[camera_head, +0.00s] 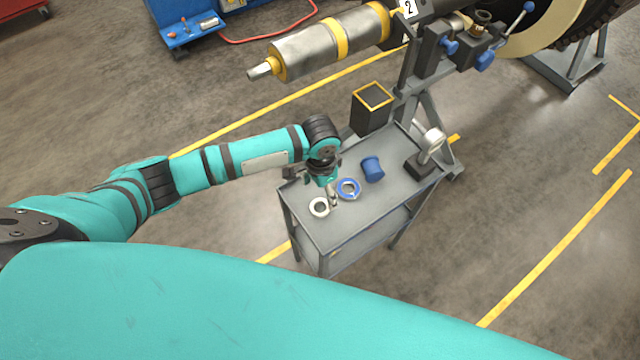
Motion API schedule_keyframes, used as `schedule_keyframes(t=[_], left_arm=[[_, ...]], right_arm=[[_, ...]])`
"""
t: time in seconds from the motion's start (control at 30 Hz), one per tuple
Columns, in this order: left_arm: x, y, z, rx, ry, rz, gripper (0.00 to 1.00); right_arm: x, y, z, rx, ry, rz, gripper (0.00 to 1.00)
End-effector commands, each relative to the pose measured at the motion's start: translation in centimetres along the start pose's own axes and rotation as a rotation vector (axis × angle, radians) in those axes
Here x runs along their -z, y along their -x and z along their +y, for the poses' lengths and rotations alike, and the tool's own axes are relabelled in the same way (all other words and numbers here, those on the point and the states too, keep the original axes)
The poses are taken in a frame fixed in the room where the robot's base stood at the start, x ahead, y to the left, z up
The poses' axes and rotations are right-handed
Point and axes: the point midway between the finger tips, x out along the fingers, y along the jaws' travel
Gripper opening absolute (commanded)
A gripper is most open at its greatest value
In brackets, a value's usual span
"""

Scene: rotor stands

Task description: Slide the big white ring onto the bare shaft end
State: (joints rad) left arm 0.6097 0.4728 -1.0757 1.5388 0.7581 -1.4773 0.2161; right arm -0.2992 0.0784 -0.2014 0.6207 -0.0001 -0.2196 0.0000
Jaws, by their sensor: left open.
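A white ring (313,209) lies flat on the top of the grey cart (340,238), near its left corner. A second white, round piece (434,138) stands upright on a dark block at the cart's right end; I cannot tell whether it is a ring. The bare shaft end (260,71) is the stub at the left of a grey, yellow-banded shaft (308,52), beyond the cart. My left gripper (334,202) points down just right of the flat white ring, open and apparently empty. My right gripper is not in view.
A blue ring (356,193) lies beside my left gripper, and a blue cylinder (373,170) stands right of it. The grey rotor stand (407,75) rises behind. Open floor lies left of the cart.

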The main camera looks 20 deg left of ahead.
Motion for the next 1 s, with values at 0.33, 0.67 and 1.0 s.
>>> schedule_keyframes(t=[0.33,0.67,1.0], left_arm=[[-0.1,-1.4,-0.6,0.009,0.002,-0.014,0.75],[-0.2,-5.6,-0.6,0.010,0.000,-0.013,0.75],[-0.2,-9.3,-0.6,0.008,0.002,-0.014,0.75]], right_arm=[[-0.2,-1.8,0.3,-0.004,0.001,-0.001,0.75],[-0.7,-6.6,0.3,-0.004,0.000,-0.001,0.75],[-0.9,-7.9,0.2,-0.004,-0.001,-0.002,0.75]])
